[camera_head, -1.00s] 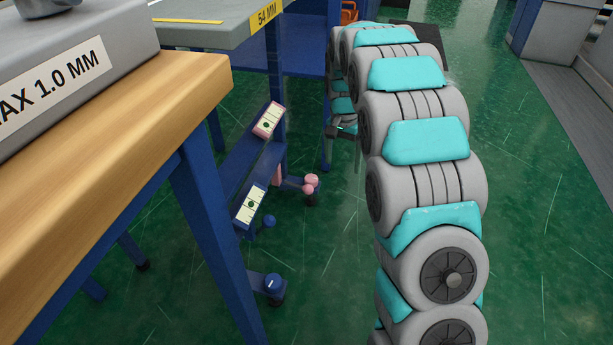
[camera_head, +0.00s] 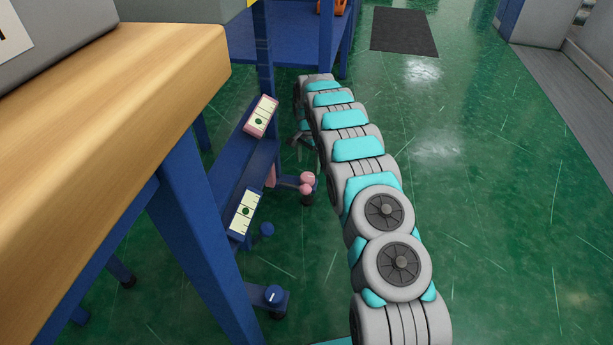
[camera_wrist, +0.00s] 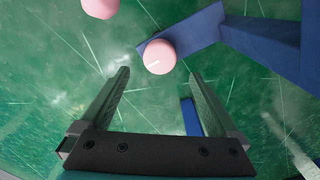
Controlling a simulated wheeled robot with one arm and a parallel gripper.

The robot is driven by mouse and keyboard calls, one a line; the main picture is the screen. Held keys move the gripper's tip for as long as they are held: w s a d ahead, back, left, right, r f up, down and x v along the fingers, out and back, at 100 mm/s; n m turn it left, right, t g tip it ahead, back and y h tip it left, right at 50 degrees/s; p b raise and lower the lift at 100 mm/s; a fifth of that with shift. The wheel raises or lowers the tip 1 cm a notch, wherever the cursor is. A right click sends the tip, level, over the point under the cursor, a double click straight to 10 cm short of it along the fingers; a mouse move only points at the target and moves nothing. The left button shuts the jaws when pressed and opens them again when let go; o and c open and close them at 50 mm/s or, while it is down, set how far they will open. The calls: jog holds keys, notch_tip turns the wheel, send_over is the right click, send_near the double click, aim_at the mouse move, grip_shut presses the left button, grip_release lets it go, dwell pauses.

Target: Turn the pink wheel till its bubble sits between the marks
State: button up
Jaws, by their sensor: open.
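The pink wheel (camera_head: 307,178) sits on a blue foot by the table frame in the head view, with a second pink knob (camera_head: 306,189) close by. In the wrist view the round pink wheel (camera_wrist: 160,56) bears a short white line, and another pink ball (camera_wrist: 100,7) shows at the top edge. The pink-edged level (camera_head: 262,115) has a dark green bubble (camera_head: 259,121); its place against the marks is too small to tell. My gripper (camera_wrist: 158,75) is open and empty, the wheel appearing beyond and between its fingertips. In the head view my arm partly hides my gripper (camera_head: 303,138).
A second level (camera_head: 245,212) with a blue edge is lower on the sloping blue beam, near a blue ball (camera_head: 267,229) and a blue wheel (camera_head: 274,294). A wooden-topped table (camera_head: 120,100) stands at left. Green floor is open at right, with a dark mat (camera_head: 404,31).

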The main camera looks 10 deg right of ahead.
aim_at(308, 175)
notch_tip(308, 175, down, 7)
jog(key=shift+s+f+b, duration=0.1)
jog(key=shift+f+b, duration=0.05)
jog(key=shift+b, duration=0.35)
jog(key=c, duration=1.4)
